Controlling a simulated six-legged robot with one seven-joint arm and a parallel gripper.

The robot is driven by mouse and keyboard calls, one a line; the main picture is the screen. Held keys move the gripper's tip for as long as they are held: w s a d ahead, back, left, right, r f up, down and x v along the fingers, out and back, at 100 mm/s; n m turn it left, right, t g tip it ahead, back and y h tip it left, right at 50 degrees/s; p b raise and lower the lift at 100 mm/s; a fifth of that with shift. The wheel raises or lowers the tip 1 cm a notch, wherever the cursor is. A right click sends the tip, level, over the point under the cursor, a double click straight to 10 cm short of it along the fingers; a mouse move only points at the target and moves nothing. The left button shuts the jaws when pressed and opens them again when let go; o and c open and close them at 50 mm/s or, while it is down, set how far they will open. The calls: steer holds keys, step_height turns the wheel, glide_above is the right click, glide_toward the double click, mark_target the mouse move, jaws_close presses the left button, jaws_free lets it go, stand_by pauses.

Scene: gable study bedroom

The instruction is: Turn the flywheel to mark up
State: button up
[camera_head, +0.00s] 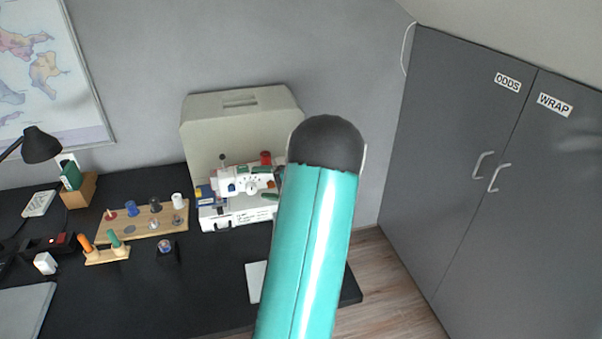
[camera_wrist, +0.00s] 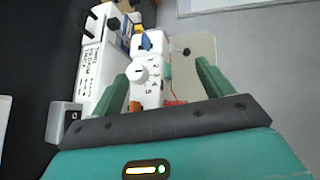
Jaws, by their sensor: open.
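A white sewing machine (camera_head: 235,215) stands on the black desk, partly hidden behind my arm in the head view. It shows from above in the wrist view (camera_wrist: 151,60), with a round white dial (camera_wrist: 140,73) on its face. My gripper (camera_wrist: 163,82) is open, its two green fingers on either side of the machine's near end. Its green fingertips (camera_head: 266,183) also show at the machine's right part in the head view. I see no contact. The flywheel and its mark cannot be made out; my arm and gripper cover that end.
A beige case (camera_head: 215,115) stands behind the machine against the wall. A wooden spool rack (camera_head: 130,229) and a small holder with orange and green handles (camera_head: 107,255) lie to the left. Grey cupboards (camera_head: 460,130) stand right of the desk.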

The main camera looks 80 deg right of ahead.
steer(key=s+d+f+m+g+h, duration=0.1)
steer(key=s+d+f+m+h, duration=0.3)
steer(key=s, duration=0.6)
steer(key=s+d+f+m+h, duration=0.2)
steer(key=s+d+f+h, duration=0.15)
steer(key=s+d, duration=0.4)
steer(key=x, duration=1.1)
steer(key=shift+d+r+h, duration=0.25)
steer(key=shift+h, duration=0.1)
steer(key=shift+w, duration=0.1)
steer(key=c, duration=1)
